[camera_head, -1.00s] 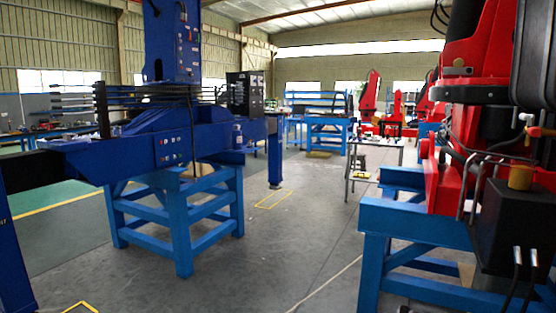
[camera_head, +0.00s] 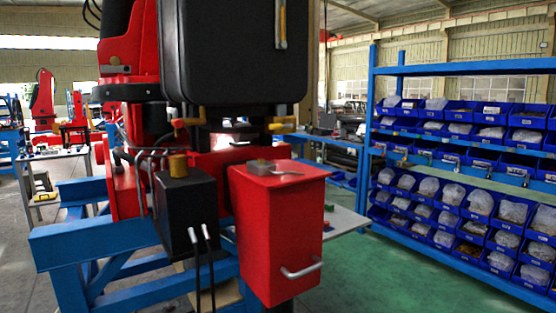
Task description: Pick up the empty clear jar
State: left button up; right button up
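I cannot make out an empty clear jar anywhere in the head view. Neither of my grippers shows in the view, so I cannot see whether they are open or shut.
A red crane on a blue steel stand (camera_head: 70,248) fills the middle left, with a red box (camera_head: 275,235) and a black box (camera_head: 186,215) at its front. A blue shelf rack (camera_head: 440,70) with several blue bins stands at right. Green floor (camera_head: 400,285) is clear before it.

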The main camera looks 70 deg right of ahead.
aim_at(178, 161)
jog(key=z, duration=1.25)
jog(key=i, duration=0.25)
